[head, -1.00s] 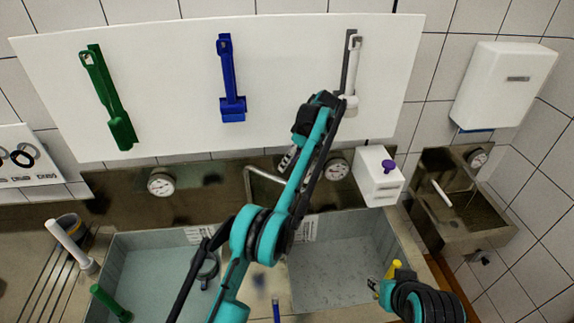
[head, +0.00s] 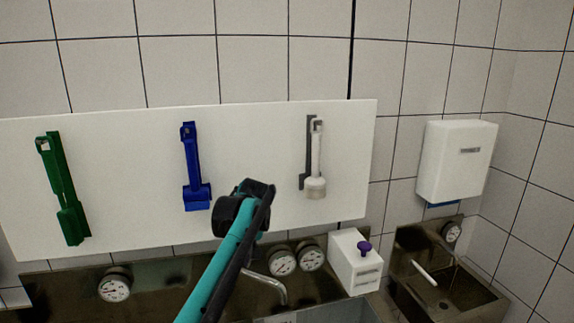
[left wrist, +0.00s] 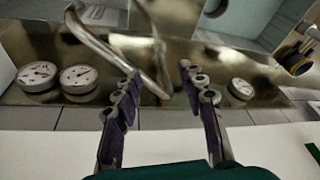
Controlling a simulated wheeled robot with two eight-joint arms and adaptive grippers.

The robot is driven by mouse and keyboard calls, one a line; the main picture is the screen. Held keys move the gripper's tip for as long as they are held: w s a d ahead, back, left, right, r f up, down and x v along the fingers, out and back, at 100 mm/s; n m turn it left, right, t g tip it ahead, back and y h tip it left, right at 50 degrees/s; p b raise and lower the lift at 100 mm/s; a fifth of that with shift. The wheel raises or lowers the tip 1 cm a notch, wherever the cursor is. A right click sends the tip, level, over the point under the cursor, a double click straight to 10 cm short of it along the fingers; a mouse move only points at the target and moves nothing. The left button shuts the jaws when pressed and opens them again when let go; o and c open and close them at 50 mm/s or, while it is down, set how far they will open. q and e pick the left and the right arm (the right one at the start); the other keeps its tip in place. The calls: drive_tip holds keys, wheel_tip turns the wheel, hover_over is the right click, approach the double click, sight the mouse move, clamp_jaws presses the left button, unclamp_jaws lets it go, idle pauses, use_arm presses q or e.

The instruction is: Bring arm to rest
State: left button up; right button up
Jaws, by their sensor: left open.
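My left arm (head: 225,262) reaches up from the bottom of the head view and ends there in a black joint in front of the white wall board. Its fingers cannot be made out in that view. In the left wrist view my left gripper (left wrist: 160,76) is open, with its two dark jointed fingers apart and nothing held between them. A bent metal tap (left wrist: 112,48) shows beyond the fingers, and it also shows in the head view (head: 272,284), partly behind my arm. My right gripper is in neither current view.
The white board (head: 120,150) carries a green tool (head: 64,190), a blue tool (head: 193,170) and a white tool (head: 316,165). Below are dial gauges (head: 114,285) and a white box (head: 355,262) with a purple knob. A dispenser (head: 455,162) and small basin (head: 445,275) are at right.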

use_arm(q)
drive_tip(key=s+a+f+m+t+h+b, duration=0.15)
drive_tip(key=s+f+b, duration=0.25)
drive_tip(key=s, duration=0.5)
drive_tip(key=s+a+f+m+t+b, duration=0.1)
drive_tip(key=s+a+f+m+b, duration=0.2)
drive_tip(key=s, duration=0.5)
drive_tip(key=s+f+m+t+h+b, duration=0.1)
drive_tip(key=s+f+b, duration=0.5)
drive_tip(key=s+f, duration=0.8)
wheel_tip(320, 180, down, 4)
drive_tip(key=shift+s+d+r+m+t, duration=0.15)
drive_tip(key=shift+m+t, duration=0.6)
drive_tip(key=shift+m, duration=0.3)
